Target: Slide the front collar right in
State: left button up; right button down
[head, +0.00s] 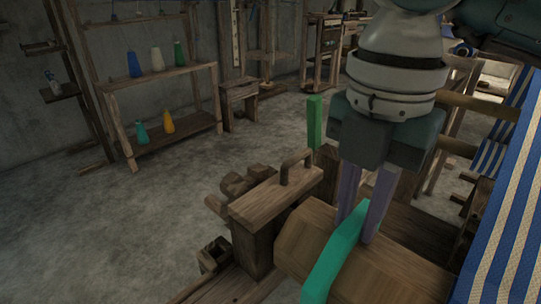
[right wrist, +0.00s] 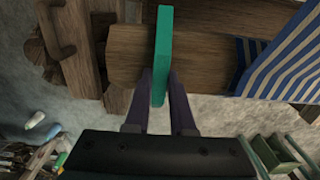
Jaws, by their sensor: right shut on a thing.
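The teal collar (head: 333,260) is a flat, narrow piece standing across the thick wooden front beam (head: 390,268), a short way in from the beam's end. My right gripper (head: 358,222) comes down from above with its purple fingers shut on the collar's edge. In the right wrist view the collar (right wrist: 162,50) runs up between the two fingers (right wrist: 161,90) and lies across the beam (right wrist: 210,58). The collar's far side is hidden. My left gripper is in neither view.
A wooden post with a handle (head: 275,200) stands just left of the beam's end. Blue-and-white striped cloth (head: 505,200) covers the right side. A green upright bar (head: 315,122) stands behind. A shelf with several coloured cones (head: 168,140) is far left, beyond open floor.

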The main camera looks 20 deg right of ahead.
aim_at(427, 279)
jog(key=s+d, duration=0.1)
jog(key=s, duration=0.1)
jog(key=s+d, duration=0.1)
jog(key=s, duration=0.1)
jog(key=s+d+p, duration=0.1)
jog(key=s, duration=0.2)
jog(key=shift+s, duration=0.25)
jog(key=shift+w, duration=0.1)
jog(key=c, duration=1.2)
grip_release()
jog(key=o, duration=0.4)
jog(key=shift+s+d, duration=0.1)
jog(key=shift+s, duration=0.1)
jog(key=shift+c, duration=0.2)
jog(key=shift+o, duration=0.4)
jog(key=shift+w+r, duration=0.1)
jog(key=shift+r, duration=0.05)
